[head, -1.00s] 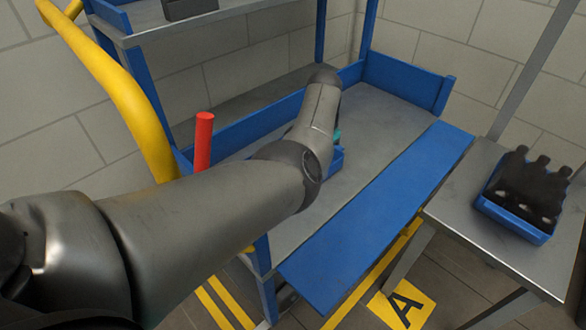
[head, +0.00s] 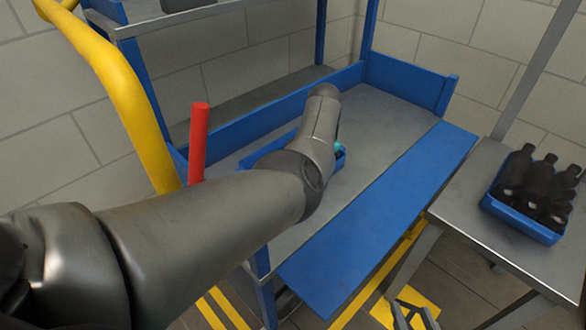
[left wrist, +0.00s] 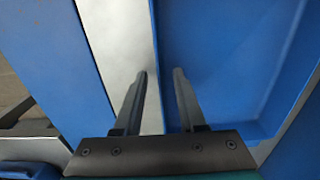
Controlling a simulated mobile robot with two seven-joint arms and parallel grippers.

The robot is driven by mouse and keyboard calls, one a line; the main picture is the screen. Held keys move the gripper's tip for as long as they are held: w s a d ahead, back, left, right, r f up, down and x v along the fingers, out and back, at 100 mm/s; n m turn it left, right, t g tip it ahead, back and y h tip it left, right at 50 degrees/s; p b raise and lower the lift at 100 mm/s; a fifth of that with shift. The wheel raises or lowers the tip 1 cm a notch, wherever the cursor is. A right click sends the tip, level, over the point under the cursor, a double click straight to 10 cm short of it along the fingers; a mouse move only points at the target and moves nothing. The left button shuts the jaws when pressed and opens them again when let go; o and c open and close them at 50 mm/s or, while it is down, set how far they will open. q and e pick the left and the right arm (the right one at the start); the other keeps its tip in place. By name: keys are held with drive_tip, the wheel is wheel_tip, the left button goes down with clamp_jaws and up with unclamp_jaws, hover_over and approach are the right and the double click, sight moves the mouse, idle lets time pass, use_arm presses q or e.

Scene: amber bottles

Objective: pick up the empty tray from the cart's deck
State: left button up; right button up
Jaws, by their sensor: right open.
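The blue tray (head: 262,152) lies on the cart's grey deck (head: 385,115), mostly hidden behind my left arm in the head view. In the left wrist view the part of the tray (left wrist: 235,60) that shows is bare inside. My left gripper (left wrist: 160,72) is open, its two fingers apart with the tray's side wall running between them. I cannot tell how deep the fingers reach. In the head view that gripper is hidden by its own arm. My right gripper (head: 412,304) is open and empty at the bottom edge, low over the floor.
A blue crate of dark bottles (head: 530,224) stands on a grey table (head: 462,215) at the right. A blue board (head: 380,220) runs along the deck's front.

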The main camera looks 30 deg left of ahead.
use_arm(q)
drive_tip(key=shift+f, duration=0.15)
drive_tip(key=shift+c, duration=0.2)
clamp_jaws()
idle(1.2)
